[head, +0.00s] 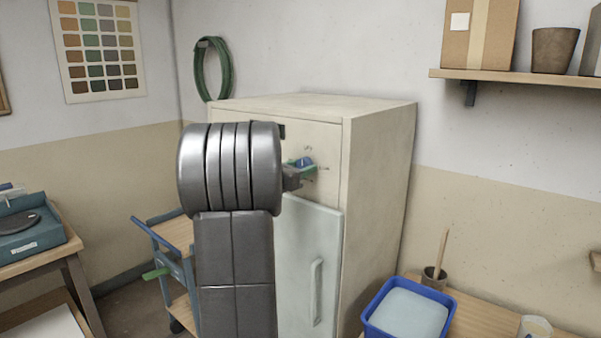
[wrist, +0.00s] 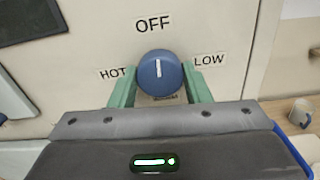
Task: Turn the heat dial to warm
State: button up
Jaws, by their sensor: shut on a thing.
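The heat dial (wrist: 160,74) is a round blue knob with a white pointer line on the front of a cream cabinet. The line stands upright, towards the OFF label (wrist: 154,24). HOT (wrist: 112,73) is at its left and LOW (wrist: 209,60) at its right. A label below the dial is mostly hidden by the dial and my gripper. My gripper (wrist: 159,84) has its green fingers on either side of the dial, shut on it. In the head view, the dial (head: 304,161) is a small blue shape by my gripper (head: 302,169), partly hidden.
The cream cabinet (head: 380,170) has a pale door with a handle (head: 317,290) below the dial. A blue tub (head: 375,317) stands on a table at the right. A blue-framed cart (head: 150,236) stands left of my arm. A shelf (head: 520,78) hangs at upper right.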

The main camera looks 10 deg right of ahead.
jog(key=shift+f+m+b, duration=0.2)
jog(key=shift+m+b, duration=16.5)
jog(key=shift+m, duration=0.7)
jog(key=o, duration=1)
jog(key=shift+r, duration=0.1)
